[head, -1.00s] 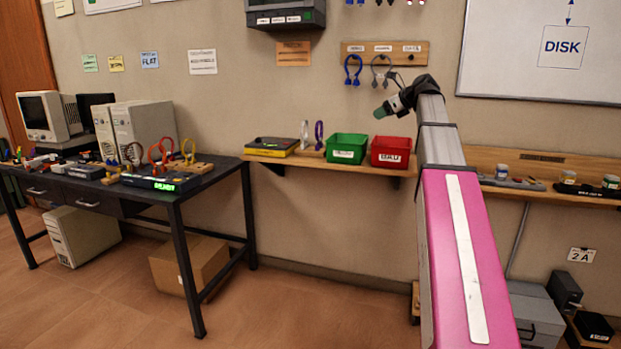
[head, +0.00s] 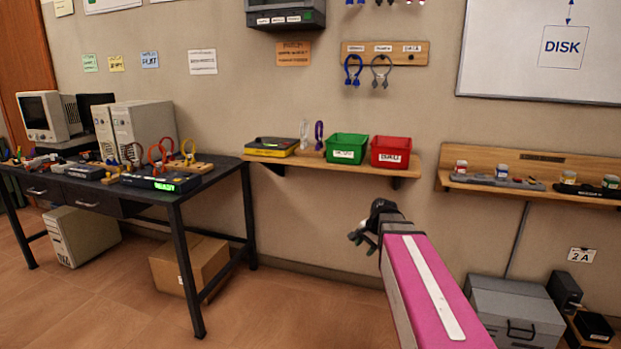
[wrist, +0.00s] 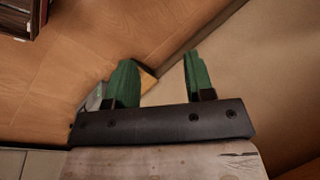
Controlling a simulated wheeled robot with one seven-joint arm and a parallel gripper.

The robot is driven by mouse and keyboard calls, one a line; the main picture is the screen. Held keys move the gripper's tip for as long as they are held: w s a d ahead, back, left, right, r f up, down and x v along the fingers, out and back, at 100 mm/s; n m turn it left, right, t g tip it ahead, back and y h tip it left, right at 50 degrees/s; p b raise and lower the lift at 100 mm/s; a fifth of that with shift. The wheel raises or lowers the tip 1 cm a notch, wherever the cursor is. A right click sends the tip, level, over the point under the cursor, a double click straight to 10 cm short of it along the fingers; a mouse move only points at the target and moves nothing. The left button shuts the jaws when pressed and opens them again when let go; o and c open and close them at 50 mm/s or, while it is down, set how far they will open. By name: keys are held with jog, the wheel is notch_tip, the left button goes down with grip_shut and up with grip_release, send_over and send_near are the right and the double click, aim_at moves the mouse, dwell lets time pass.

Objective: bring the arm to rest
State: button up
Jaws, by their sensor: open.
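My gripper (head: 360,240) is at the end of my pink arm, low in front of the wall and below the shelf with the bins in the head view. In the wrist view its two green fingers (wrist: 160,82) stand apart with nothing between them. Behind the fingers are the brown floor and the beige wall. My gripper touches nothing that I can see.
A shelf with a green bin (head: 346,148) and a red bin (head: 391,152) is above my gripper. A dark table (head: 222,170) stands left, with a cardboard box (head: 190,266) under it. A grey case (head: 513,308) stands on the floor at right. Floor between is clear.

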jog(key=s+f+n+g+h, duration=0.2)
jog(key=s+f+n, duration=0.7)
jog(key=s+f, duration=0.4)
jog(key=shift+s+a+f+g+h, duration=0.15)
jog(key=shift+s+a+g+h, duration=0.2)
jog(key=shift+s, duration=0.55)
dwell(0.7)
